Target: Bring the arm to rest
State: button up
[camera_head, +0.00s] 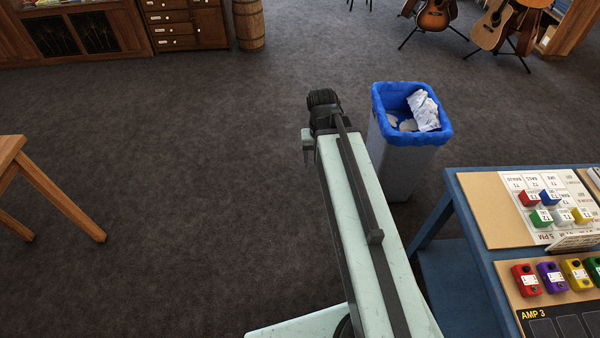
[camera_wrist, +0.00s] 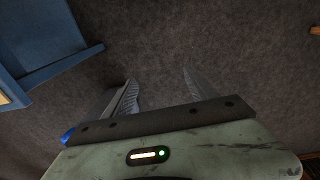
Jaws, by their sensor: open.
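My arm reaches forward from the bottom of the head view, pale green with dark rails, and ends in a dark joint. The fingers of my gripper are hidden in that view. In the wrist view my gripper (camera_wrist: 158,92) shows two grey fingers standing well apart. Nothing is between them, and dark carpet lies beyond.
A grey bin (camera_head: 392,165) with a blue liner and crumpled paper stands just right of my arm. A blue table (camera_head: 452,195) with coloured pedals (camera_head: 552,278) is at the right. A wooden table (camera_head: 62,198) is at the left. Guitars (camera_head: 492,25) stand at the back right. Carpet left of my arm is clear.

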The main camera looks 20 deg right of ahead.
jog(key=s+a+n, duration=0.2)
jog(key=a, duration=0.7)
jog(key=shift+s+n, duration=0.3)
jog(key=shift+s, duration=0.1)
jog(key=shift+a, duration=0.1)
